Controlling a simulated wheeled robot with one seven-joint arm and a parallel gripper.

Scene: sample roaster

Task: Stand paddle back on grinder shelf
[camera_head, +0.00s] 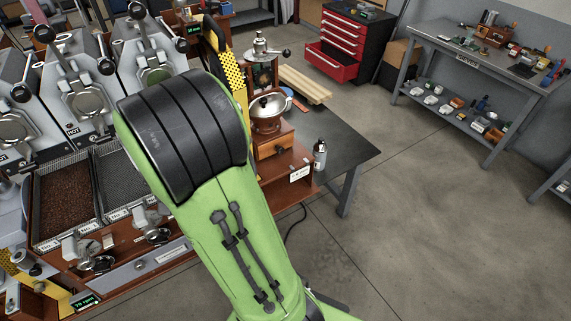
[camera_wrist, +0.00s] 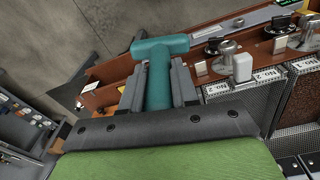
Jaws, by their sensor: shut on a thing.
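My gripper (camera_wrist: 158,88) is shut on a teal T-shaped paddle (camera_wrist: 160,50) in the wrist view. Its grey fingers are on either side of the handle, and the crossbar lies beyond the fingertips. In the head view my green and black arm hides the gripper and the paddle. The grinder (camera_head: 268,118), with a silver domed top and a wooden drawer base, stands just right of my arm. It is on a reddish-brown wooden shelf (camera_head: 290,186) with a white label on its front. What lies directly under the paddle is hard to tell.
Roasters marked HOT (camera_head: 80,95) stand at the left, above cooling trays (camera_head: 68,200). A spray bottle (camera_head: 320,154) stands at the shelf's right end on the dark table (camera_head: 345,158). A red tool chest (camera_head: 340,40) has an open drawer. The floor at right is clear.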

